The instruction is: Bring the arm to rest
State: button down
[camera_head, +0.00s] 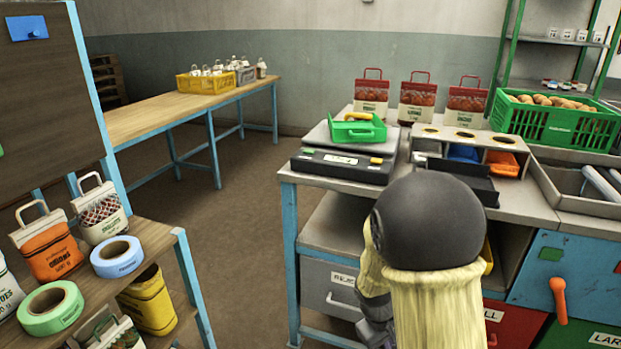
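My arm rises in the lower middle of the head view, with a dark rounded cap on a pale yellow link. It stands in front of the workbench (520,207) and hides part of its front. A small grey part of the arm shows low beside the pale link, at the picture's bottom edge. The fingers of my gripper do not show, and I cannot see whether it holds anything.
A scale (345,165) with a green tray (358,128) stands on the workbench. Three red-topped sacks (417,98) and a green crate (555,122) stand behind. A shelf with sacks and tape rolls (117,257) is at left. Bare floor (240,220) lies between.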

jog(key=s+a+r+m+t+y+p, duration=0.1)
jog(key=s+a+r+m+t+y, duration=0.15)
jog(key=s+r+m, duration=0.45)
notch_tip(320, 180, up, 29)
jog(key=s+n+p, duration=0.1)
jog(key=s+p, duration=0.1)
jog(key=p, duration=2.5)
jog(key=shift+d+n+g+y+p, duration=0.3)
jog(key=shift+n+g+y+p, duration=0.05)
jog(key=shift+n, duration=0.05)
